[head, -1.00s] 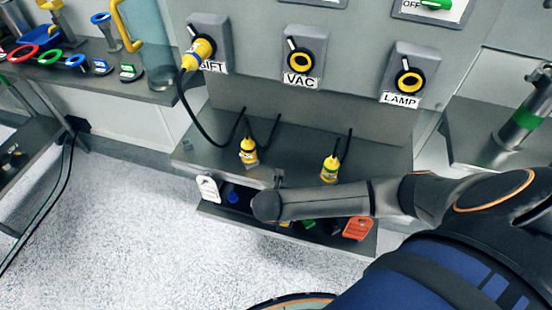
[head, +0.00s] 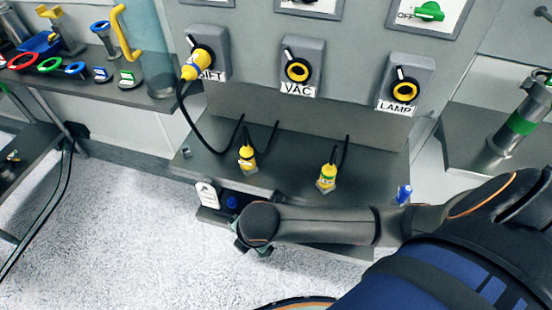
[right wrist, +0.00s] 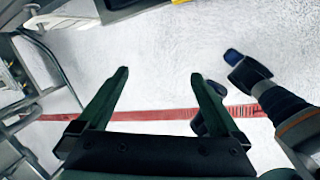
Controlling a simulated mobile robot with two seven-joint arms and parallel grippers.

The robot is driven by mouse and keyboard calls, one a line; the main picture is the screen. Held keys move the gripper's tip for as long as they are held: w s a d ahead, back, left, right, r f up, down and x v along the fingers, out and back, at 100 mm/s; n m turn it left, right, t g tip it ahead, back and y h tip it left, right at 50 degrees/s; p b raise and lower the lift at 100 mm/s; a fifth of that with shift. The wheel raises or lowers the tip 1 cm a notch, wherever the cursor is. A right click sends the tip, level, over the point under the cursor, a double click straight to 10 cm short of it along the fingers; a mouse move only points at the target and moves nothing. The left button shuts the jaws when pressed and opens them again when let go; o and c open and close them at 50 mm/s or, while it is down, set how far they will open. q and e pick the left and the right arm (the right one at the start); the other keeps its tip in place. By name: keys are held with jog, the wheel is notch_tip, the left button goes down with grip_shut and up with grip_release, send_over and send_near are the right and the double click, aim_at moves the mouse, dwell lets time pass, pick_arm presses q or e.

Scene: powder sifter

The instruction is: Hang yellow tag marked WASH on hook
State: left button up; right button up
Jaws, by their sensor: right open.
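I cannot make out a yellow tag marked WASH in the head view; my right arm covers much of the low tray (head: 212,214) under the bench. A cut-off yellow patch (right wrist: 181,2) shows at the top edge of the right wrist view, too little to identify. My right gripper (head: 252,247) is at the tray's front left, partly hidden under my wrist. In the right wrist view its two fingers (right wrist: 158,78) are wide apart with nothing between them, above the floor. I cannot identify the hook for sure. My left gripper is not seen.
A white tag (head: 206,195) and a blue item (head: 232,202) are at the tray's left end. Two yellow plugs (head: 247,158) (head: 327,177) with black cables stand on the bench. Another yellow plug (head: 197,64) is in the SIFT socket. The floor (head: 120,230) at left is clear.

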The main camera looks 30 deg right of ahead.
jog(key=a+f+m+t+y, duration=0.1)
jog(key=a+f+m+y, duration=0.1)
jog(key=a+m+y, duration=0.3)
jog(key=s+d+f+m+t+h, duration=0.1)
jog(key=s+d+f+m+t, duration=0.1)
jog(key=d+m, duration=0.3)
jog(key=s+d+f+m+t+h, duration=0.2)
jog(key=d+m, duration=0.3)
jog(key=m, duration=0.5)
jog(key=shift+s+f+t, duration=0.5)
jog(key=shift+s, duration=0.05)
jog(key=shift+c, duration=0.2)
